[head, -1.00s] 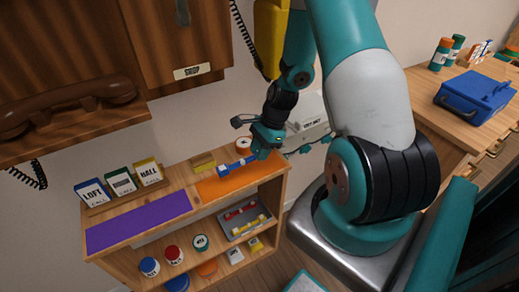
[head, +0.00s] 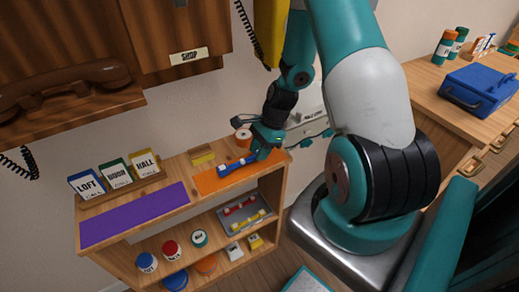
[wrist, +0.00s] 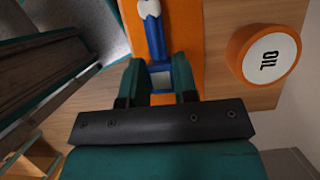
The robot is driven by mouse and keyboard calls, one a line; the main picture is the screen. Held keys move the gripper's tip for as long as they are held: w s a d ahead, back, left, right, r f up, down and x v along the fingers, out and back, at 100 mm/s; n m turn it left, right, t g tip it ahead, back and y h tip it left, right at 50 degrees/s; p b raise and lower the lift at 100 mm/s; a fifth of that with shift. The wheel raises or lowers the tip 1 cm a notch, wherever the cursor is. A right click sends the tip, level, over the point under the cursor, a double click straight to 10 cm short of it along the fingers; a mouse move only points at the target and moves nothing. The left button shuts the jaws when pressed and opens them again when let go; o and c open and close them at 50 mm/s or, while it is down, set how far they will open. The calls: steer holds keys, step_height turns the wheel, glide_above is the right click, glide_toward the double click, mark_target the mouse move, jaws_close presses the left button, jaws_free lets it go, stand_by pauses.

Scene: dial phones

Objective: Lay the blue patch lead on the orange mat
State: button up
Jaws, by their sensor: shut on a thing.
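The blue patch lead (head: 236,166) is a short blue bar with pale parts, over the orange mat (head: 208,185) on top of the wooden shelf unit. My gripper (head: 262,153) is shut on its right end. In the wrist view the blue patch lead (wrist: 154,38) runs away from between the jaws of my gripper (wrist: 161,82), above the orange mat (wrist: 190,28). The lead looks level and very close to the mat; I cannot tell whether it touches.
An orange oil tin (wrist: 264,54) stands right beside the mat. A purple mat (head: 135,215) lies to the left, with cards (head: 115,173) behind it. A tray (head: 246,212) with red and yellow leads is on the shelf below. A blue box (head: 480,90) stands on the right-hand bench.

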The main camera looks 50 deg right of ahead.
steer(key=shift+f+b, duration=0.35)
steer(key=shift+f, duration=0.4)
steer(key=o, duration=1)
steer(key=v, duration=1.2)
steer(key=shift+p, duration=0.4)
